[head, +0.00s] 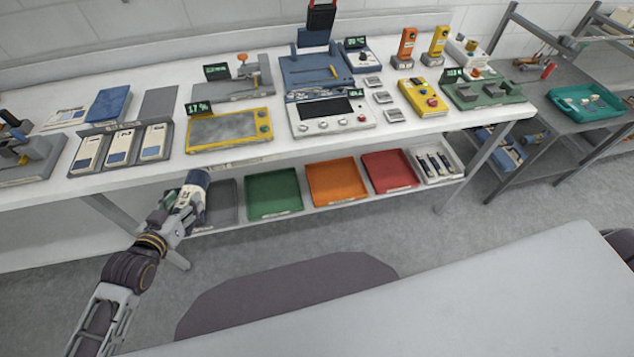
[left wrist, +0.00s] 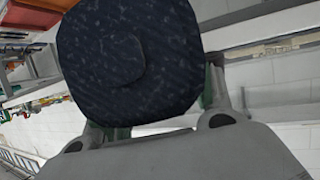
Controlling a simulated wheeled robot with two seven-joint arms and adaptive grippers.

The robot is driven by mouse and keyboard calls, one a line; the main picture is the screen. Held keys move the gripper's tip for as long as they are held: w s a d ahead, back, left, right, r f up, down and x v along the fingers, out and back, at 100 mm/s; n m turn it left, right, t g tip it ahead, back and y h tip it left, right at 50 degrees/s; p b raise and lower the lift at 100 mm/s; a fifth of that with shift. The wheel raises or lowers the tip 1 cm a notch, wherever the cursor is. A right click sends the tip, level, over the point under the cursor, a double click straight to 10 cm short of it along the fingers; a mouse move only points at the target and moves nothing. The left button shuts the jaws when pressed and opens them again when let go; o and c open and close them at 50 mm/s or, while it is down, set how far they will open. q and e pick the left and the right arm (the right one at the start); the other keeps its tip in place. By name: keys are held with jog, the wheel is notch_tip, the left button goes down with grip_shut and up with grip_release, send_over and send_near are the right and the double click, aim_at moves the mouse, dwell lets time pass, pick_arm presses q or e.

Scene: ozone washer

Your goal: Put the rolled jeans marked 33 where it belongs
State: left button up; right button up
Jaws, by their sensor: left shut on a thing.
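My left gripper (head: 186,203) is shut on the rolled jeans (head: 199,180), a dark blue roll with a pale part. It holds them in front of the lower shelf's left end, overlapping the grey tray (head: 224,205) in the head view. In the left wrist view the dark speckled round end of the roll (left wrist: 125,60) fills the upper middle, between the fingers. The mark 33 cannot be read in either view. On the lower shelf, green (head: 273,193), orange (head: 337,184) and red (head: 390,172) trays stand in a row. My right gripper is not in view.
A white tray (head: 447,174) with several dark-and-white items ends the row. The white bench (head: 285,146) above carries several devices and displays. Its leg (head: 110,215) is near my left arm. A pale surface (head: 430,300) fills the lower right.

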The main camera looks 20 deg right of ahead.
aim_at(202, 199)
pick_arm(q)
jog(key=shift+w+d+f+n+t+y, duration=0.15)
jog(key=shift+d+f+n+y, duration=0.2)
jog(key=shift+n+y, duration=0.35)
jog(key=shift+d+f+n+t+y, duration=0.1)
jog(key=shift+d+f+n+y, duration=0.3)
jog(key=shift+n+y, duration=0.25)
jog(key=shift+w+d+f+n+t+y, duration=0.15)
jog(key=shift+d+f+n+y, duration=0.2)
jog(key=shift+n+y, duration=0.35)
jog(key=shift+d+r+m, duration=0.15)
jog(key=shift+d+m, duration=0.1)
jog(key=shift+d, duration=0.1)
dwell(0.7)
jog(key=shift+a, duration=0.4)
dwell(1.1)
jog(key=shift+d, duration=0.1)
jog(key=shift+s+d, duration=0.15)
jog(key=shift+d, duration=0.65)
